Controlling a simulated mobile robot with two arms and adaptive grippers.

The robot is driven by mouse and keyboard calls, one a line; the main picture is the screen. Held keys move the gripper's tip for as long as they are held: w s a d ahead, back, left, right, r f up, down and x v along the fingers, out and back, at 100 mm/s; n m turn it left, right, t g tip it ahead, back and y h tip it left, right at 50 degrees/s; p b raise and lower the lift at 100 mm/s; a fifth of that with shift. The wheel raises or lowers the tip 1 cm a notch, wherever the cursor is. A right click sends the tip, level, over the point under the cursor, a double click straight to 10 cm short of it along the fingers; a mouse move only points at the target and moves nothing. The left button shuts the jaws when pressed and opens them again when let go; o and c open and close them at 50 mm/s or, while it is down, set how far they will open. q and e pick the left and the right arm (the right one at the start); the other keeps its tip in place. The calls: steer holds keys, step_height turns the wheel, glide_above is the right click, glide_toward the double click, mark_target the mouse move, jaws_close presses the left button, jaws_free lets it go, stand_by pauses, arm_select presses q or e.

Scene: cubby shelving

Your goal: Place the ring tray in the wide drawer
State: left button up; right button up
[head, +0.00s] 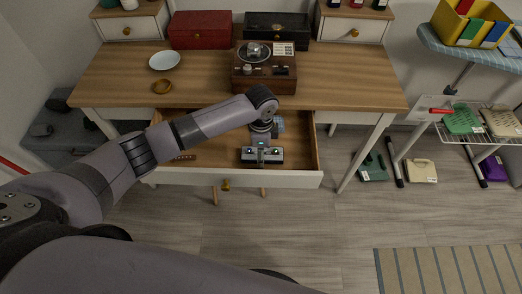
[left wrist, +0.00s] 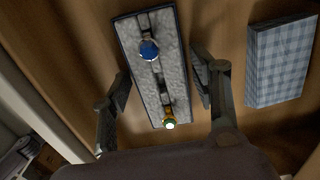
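The wide drawer (head: 220,179) under the desk is pulled open. The ring tray (left wrist: 173,84) is a long grey tray with a dark rim, holding a blue-stoned ring (left wrist: 149,50) and a green-stoned ring (left wrist: 169,123). It lies on the drawer's wooden floor (left wrist: 215,20). My left gripper (head: 262,154) is low over the drawer; in the left wrist view its open fingers (left wrist: 161,80) stand on either side of the tray, with a gap visible on the right. My right gripper is not in view.
A blue checked box or book (left wrist: 280,60) lies in the drawer right of the tray. A small brown object (head: 185,157) lies at the drawer's left.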

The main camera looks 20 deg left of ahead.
arm_select(q)
steer(key=shift+o, duration=0.5)
step_height(320, 180, up, 12)
steer(key=shift+r+p, duration=0.15)
steer(key=shift+p, duration=0.3)
